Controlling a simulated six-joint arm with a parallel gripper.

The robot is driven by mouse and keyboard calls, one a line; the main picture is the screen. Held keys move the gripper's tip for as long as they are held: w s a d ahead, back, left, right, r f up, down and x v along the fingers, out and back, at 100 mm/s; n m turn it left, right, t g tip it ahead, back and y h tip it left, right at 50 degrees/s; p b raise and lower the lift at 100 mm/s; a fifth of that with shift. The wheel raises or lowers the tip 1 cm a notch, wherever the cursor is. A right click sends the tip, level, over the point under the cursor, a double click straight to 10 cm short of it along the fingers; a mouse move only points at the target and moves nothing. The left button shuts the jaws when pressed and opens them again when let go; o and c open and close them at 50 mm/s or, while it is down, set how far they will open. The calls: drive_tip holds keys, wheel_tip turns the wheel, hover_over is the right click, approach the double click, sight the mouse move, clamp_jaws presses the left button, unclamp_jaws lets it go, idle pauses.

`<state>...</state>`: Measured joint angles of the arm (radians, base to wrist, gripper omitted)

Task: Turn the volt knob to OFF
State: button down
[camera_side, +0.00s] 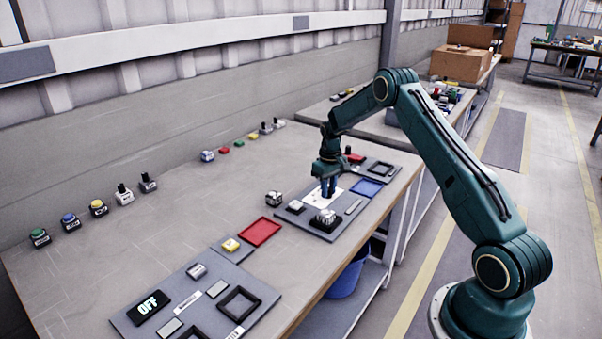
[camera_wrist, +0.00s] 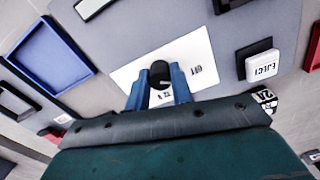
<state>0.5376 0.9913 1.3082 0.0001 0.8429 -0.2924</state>
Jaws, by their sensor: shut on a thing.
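The volt knob (camera_wrist: 159,74) is a round black knob on a white plate (camera_wrist: 125,75) in the wrist view. Small dark labels sit beside it on the plate; they are too small to read surely. My gripper (camera_wrist: 160,88) has two blue fingers, one on each side of the knob, shut on it. In the side view my gripper (camera_side: 328,187) points down at the white plate (camera_side: 313,201) on a dark grey panel, and the knob is hidden there. Which label the knob points at cannot be told.
A button marked EJECT (camera_wrist: 262,66) stands right of the plate in the wrist view. A blue tray (camera_side: 367,187) and a red tray (camera_side: 260,232) flank the panel.

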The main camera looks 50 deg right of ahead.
drive_tip(key=shift+r, duration=0.1)
drive_tip(key=c, duration=1.2)
unclamp_jaws()
drive_tip(key=shift+r, duration=0.1)
wheel_tip(320, 180, up, 14)
drive_tip(key=shift+f, duration=0.25)
